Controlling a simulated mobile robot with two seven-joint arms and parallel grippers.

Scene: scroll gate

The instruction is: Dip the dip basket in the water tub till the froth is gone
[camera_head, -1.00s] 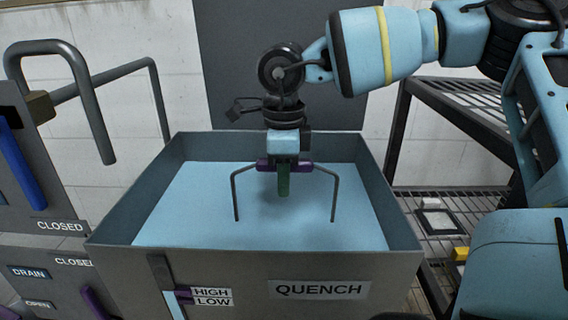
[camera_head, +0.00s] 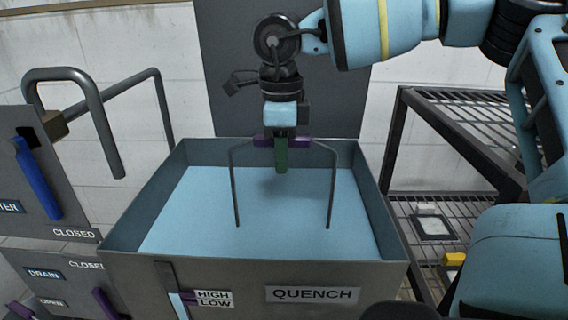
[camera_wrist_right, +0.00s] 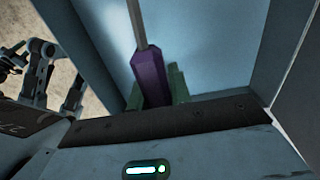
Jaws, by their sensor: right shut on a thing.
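The water tub (camera_head: 190,268) is a grey open box marked QUENCH, holding light blue water (camera_head: 190,220). My right gripper (camera_head: 281,160) points down over the tub and is shut on the purple grip of the dip basket (camera_head: 234,190). Two thin dark legs of the basket's handle run down from that grip into the water. The basket body is hidden below the surface. In the right wrist view the purple grip (camera_wrist_right: 151,78) sits between green fingers. I see no froth on the visible water. My left gripper is not in view.
Left of the tub stands a panel with a blue lever (camera_head: 38,180), CLOSED and DRAIN labels and a bent grey pipe (camera_head: 95,110). A wire rack (camera_head: 440,215) stands at the right. A dark panel (camera_head: 345,100) is behind the tub.

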